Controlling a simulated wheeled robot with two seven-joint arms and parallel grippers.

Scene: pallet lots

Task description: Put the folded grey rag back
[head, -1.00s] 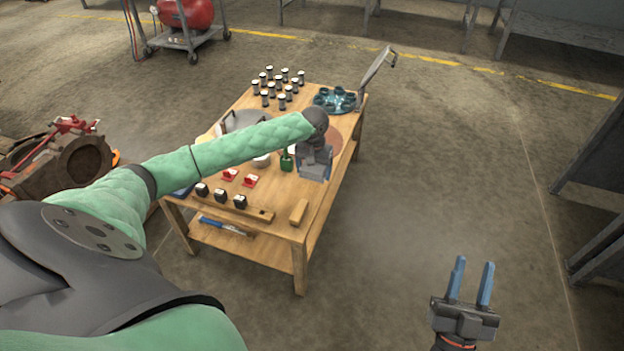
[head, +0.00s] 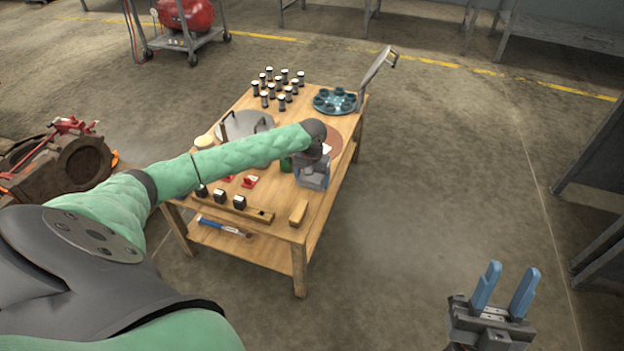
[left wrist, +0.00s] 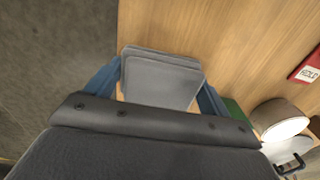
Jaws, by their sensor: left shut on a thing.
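The folded grey rag (left wrist: 162,80) sits between the two blue fingers of my left gripper in the left wrist view, with the wooden table top (left wrist: 225,35) behind it. My left gripper (head: 312,184) is shut on the rag, over the right side of the table in the head view. There the rag is hard to make out, hidden by the gripper. I cannot tell whether the rag touches the table top. My right gripper (head: 506,287) is open and empty, over the floor right of the table.
A wooden block (head: 299,212) lies near the front right corner. A rail with black knobs (head: 240,202), red items (head: 250,181) and a green item (head: 286,164) are left of my gripper. Several jars (head: 280,88) and a teal tray (head: 335,102) stand at the back.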

